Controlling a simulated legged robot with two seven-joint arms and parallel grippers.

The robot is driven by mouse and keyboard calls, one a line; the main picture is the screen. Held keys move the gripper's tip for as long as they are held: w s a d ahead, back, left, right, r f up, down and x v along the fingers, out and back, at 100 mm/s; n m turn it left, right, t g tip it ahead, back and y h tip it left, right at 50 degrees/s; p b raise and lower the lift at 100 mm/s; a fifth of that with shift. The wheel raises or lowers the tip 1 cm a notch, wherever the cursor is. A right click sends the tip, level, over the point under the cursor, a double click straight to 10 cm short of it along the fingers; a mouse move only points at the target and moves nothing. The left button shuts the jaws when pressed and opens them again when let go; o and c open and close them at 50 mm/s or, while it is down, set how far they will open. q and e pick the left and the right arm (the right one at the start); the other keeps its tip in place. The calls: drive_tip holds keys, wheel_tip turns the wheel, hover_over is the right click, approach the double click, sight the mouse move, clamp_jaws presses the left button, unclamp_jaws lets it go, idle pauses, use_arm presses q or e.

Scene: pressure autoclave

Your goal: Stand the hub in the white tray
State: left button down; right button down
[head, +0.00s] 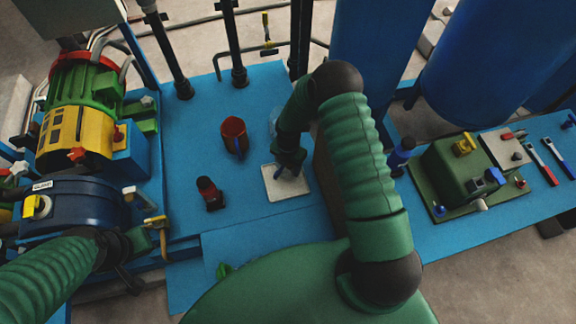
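The white tray (274,192) lies flat on the blue bench top near the middle. My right gripper (289,168) points down over the tray's upper part, with its dark fingertips at or just above the tray surface. I cannot tell whether it holds anything, as the fingers and any part between them merge into one dark shape. I cannot single out the hub for certain; it may be hidden at the gripper. My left gripper (128,272) is at the lower left, beside the dark blue machine housing, partly hidden by its own arm; its fingers are unclear.
A red cup-like container (233,130) and a small dark bottle with red (210,194) stand left of the tray. A green-and-yellow motor (75,125) and a blue housing (70,208) fill the left.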

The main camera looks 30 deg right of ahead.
drive_tip(key=shift+w+d+f, duration=0.1)
drive_tip(key=shift+d, duration=0.05)
drive_tip(key=shift+c, duration=2.3)
unclamp_jaws()
drive_tip(key=shift+d, duration=0.15)
use_arm(q)
drive_tip(key=shift+d, duration=0.25)
use_arm(e)
drive_tip(key=shift+a, duration=0.2)
